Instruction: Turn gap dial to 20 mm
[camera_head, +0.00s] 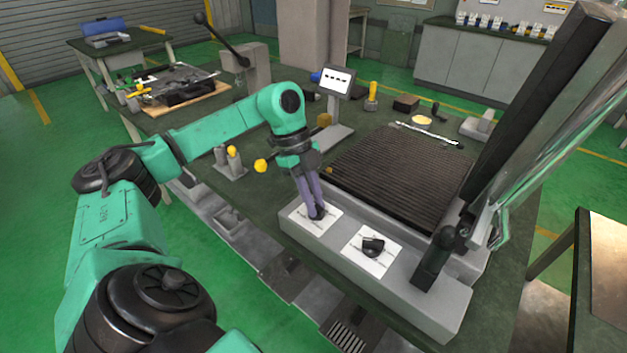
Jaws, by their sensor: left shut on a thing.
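Two black dials sit on white plates on the front ledge of a grey machine (400,290). My left gripper (316,211) points down over the left white plate (304,222) and is shut on the left dial, which its fingers mostly hide. The right dial (373,246) stands free on its own white plate (358,262). The markings on both plates are too small to read, so I cannot tell which is the gap dial or its setting. My right gripper is not in view.
A ribbed dark bed (400,168) lies behind the dials, with a raised dark lid (540,100) and black handle (432,258) at right. A small screen (337,80) stands behind. Yellow-knobbed levers (262,166) are left of my gripper. Space above the right dial is clear.

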